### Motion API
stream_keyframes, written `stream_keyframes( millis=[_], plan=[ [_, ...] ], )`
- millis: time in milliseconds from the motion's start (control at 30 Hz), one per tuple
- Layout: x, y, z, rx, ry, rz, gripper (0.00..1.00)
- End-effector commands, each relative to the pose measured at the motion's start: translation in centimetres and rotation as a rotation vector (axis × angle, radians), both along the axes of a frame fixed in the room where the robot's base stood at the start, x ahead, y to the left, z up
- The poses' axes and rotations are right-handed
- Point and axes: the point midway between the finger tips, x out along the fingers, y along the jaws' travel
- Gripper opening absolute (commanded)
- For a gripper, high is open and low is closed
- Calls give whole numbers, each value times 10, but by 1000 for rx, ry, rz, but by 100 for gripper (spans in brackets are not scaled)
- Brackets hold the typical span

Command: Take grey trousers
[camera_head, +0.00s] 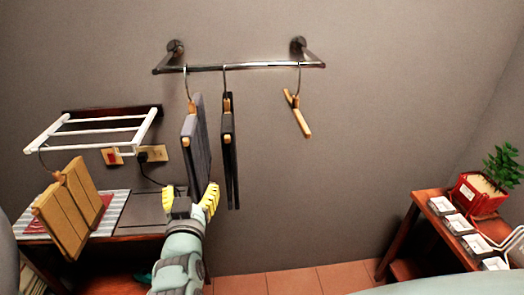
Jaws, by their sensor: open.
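The grey trousers (195,150) hang folded over a wooden hanger on the wall rail (245,67). My gripper (190,196) is open, its yellow fingertips spread just below and in front of the trousers' lower part. The right fingertip overlaps their lower end in the picture, and hides part of it. I cannot tell whether it touches the cloth. Nothing shows held between the fingers.
Black trousers (229,160) hang close to the right of the grey pair. An empty hanger (297,112) is further right. Tan trousers (68,208) hang from a white rack (95,131) at left. A table (140,231) stands below. A side table (405,240) with a potted plant (490,180) is right.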

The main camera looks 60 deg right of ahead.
Motion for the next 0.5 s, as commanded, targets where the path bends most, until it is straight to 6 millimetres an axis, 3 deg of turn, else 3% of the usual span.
stream_keyframes(
  millis=[500],
  plan=[
    [36,-40,2,-1,0,4,66]
  ],
)
